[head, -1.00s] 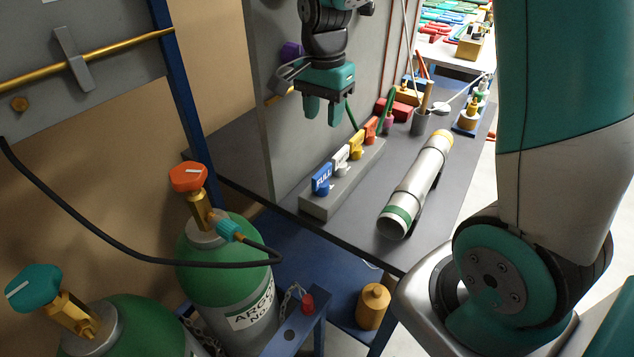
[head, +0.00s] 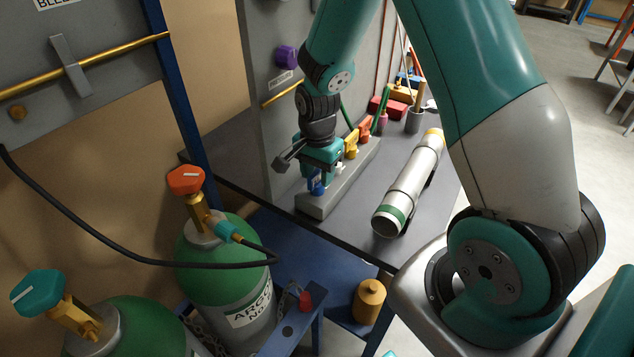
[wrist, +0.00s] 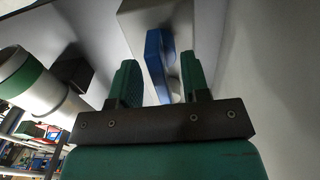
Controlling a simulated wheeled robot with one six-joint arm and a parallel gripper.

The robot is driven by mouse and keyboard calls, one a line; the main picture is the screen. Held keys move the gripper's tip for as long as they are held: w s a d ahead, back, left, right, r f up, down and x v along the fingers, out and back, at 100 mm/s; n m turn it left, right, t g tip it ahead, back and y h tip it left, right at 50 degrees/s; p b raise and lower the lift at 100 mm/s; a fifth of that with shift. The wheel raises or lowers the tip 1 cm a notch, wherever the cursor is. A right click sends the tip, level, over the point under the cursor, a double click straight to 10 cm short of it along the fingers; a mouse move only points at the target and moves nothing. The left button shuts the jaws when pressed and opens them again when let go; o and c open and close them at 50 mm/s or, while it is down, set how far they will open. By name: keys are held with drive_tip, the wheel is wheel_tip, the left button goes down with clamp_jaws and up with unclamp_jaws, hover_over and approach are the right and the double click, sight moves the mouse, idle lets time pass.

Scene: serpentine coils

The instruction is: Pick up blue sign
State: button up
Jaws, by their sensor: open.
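The blue sign (head: 317,186) stands at the near end of a grey block (head: 318,206) on the dark bench. In the head view my gripper mostly hides it, and only a small blue part shows. My gripper (head: 321,178) is down at the sign, pointing downward. In the wrist view the sign (wrist: 160,62) shows as a blue plate between the two green fingers of my gripper (wrist: 160,85). The fingers are open, with gaps visible on both sides of the sign. White, yellow and orange signs (head: 351,144) stand farther along the block.
A silver cylinder (head: 410,185) with a green band lies on the bench just right of the block. A grey upright panel (head: 262,110) stands close on the left. Green gas bottles (head: 225,265) with valves stand in front, below left.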

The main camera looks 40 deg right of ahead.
clamp_jaws()
